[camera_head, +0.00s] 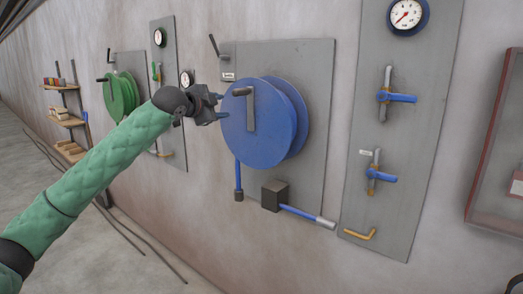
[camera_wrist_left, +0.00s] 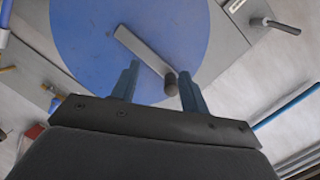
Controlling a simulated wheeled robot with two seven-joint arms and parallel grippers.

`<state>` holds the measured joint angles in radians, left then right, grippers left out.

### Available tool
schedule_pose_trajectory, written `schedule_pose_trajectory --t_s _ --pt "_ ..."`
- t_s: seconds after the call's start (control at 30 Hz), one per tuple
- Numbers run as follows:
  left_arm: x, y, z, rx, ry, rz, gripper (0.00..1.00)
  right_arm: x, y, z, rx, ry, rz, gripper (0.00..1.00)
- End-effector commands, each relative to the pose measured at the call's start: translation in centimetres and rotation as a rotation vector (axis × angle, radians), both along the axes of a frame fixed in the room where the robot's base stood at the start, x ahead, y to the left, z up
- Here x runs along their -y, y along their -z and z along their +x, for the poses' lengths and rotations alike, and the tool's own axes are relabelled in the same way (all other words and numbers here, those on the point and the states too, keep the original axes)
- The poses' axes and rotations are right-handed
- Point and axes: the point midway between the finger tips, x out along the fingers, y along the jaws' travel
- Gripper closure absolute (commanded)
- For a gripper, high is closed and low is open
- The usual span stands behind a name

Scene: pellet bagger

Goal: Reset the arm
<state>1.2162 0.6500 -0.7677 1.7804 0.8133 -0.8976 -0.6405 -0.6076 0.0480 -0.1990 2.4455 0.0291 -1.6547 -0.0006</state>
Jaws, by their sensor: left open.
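My left gripper (camera_head: 221,106) is at the left side of a blue hose reel (camera_head: 262,140) on a grey wall panel. It is open, with two blue fingers. The reel has a grey crank arm (camera_head: 250,112) with a dark knob (camera_head: 241,91) at its upper end. In the left wrist view, the blue reel (camera_wrist_left: 95,45) fills the upper middle. The knob (camera_wrist_left: 171,84) shows between the open fingers (camera_wrist_left: 158,80), nearer the right one; I cannot tell whether either finger touches it. My right gripper is out of view.
A green reel (camera_head: 120,97) hangs on a panel to the left, behind my left arm. Blue-handled valves (camera_head: 398,97) and a gauge (camera_head: 407,15) sit on a panel to the right. Wooden shelves (camera_head: 70,122) stand far left. A red-framed case (camera_head: 490,140) is at the right edge.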

Motion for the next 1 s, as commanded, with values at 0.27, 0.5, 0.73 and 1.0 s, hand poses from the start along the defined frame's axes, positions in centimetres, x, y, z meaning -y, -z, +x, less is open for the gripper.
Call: schedule_pose_trajectory --t_s 0.27,0.5,0.73,1.0 --pt "-1.2 -3.0 -4.4 -0.051 -0.205 -0.071 0.55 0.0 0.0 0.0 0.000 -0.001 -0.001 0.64" --pt "-0.6 -2.9 -8.5 -0.072 -0.331 -0.185 0.55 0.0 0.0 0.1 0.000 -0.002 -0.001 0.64" --pt "-0.4 0.9 -10.9 -0.126 -0.405 -0.268 0.55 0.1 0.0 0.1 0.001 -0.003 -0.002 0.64" --pt "-0.3 8.3 -14.1 -0.227 -0.494 -0.372 0.55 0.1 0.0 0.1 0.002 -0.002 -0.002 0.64"
